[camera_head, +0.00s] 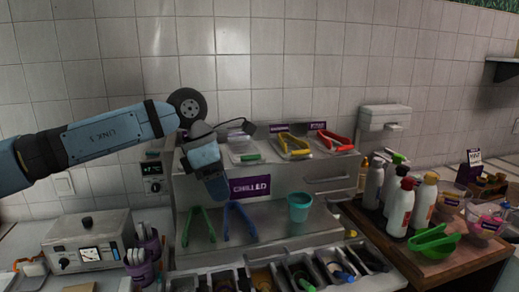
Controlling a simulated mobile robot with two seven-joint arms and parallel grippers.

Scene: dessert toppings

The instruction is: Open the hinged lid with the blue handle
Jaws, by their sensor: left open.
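My left gripper (217,188) hangs from the left arm over the left part of the grey chilled unit, in front of its upper deck. It is open, pointing down, and its jaws are seen edge-on. It covers the left end of the upper deck. I cannot make out a lid with a blue handle; it may be hidden behind the gripper. A clear lid (240,147) with a green handle lies just right of the gripper. A thin dark curved edge rises behind it; I cannot tell what it belongs to. My right gripper is not in view.
Yellow tongs (293,146) and red tongs (335,142) lie on the upper deck. Several bottles (402,208) crowd the right. A control box (88,243) stands at left.

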